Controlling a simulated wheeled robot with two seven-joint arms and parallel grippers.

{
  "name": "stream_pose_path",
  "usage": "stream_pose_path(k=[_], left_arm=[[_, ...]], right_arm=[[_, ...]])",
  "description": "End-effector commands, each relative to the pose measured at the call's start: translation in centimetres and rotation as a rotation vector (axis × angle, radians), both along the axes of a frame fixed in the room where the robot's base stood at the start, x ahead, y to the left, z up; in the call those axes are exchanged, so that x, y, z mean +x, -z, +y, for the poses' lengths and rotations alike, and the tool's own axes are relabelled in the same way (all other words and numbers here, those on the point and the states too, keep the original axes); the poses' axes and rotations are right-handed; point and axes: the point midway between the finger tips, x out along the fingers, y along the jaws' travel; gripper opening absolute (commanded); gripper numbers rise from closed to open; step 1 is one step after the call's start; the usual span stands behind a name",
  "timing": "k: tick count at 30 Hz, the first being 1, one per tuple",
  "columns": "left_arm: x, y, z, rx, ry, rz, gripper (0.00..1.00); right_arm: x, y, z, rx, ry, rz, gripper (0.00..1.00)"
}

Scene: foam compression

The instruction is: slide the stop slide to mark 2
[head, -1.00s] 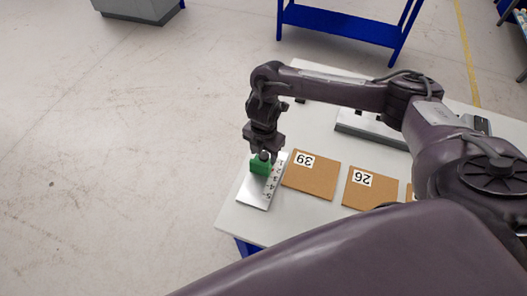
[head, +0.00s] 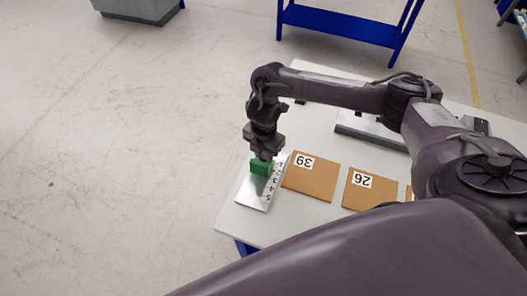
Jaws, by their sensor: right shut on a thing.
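The stop slide is a green block (head: 261,168) on a silver plate (head: 251,195) near the left edge of the white table. A white number strip (head: 270,184) runs along the plate's right side; its digits are small, and which mark the block is level with I cannot tell. My right gripper (head: 264,156) points down over the green block and is shut on it; the fingertips are mostly hidden by the gripper body. My left gripper is not in view.
Brown foam sheets labelled 39 (head: 312,181) and 26 (head: 370,192) lie right of the plate. A grey metal device (head: 372,128) stands behind them, partly hidden by my arm. The white table's (head: 230,218) left edge is close to the plate.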

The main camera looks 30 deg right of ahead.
Motion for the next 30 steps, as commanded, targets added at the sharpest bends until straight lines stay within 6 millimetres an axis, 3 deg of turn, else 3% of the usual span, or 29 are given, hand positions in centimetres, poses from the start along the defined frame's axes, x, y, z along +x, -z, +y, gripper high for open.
stream_pose_path(k=[2,3,8,19,23,25,30], left_arm=[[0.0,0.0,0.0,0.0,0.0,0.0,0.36],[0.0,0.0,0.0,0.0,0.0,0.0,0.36],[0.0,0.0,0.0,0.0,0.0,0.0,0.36],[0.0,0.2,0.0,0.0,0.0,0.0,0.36],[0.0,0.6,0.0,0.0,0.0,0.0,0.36],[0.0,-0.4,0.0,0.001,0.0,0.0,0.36],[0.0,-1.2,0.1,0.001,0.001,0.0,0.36]], right_arm=[[0.1,0.0,0.0,0.0,0.001,-0.002,0.0],[0.1,0.0,0.0,0.0,0.001,-0.002,0.31],[0.1,0.0,0.0,0.001,0.001,-0.002,0.52],[0.1,-0.7,0.1,0.003,0.002,-0.003,0.52],[0.2,-2.6,0.0,0.002,0.0,-0.006,0.52],[0.3,-4.5,0.0,0.0,0.0,-0.009,0.52],[0.2,-6.9,0.0,-0.001,0.0,-0.006,0.52]])
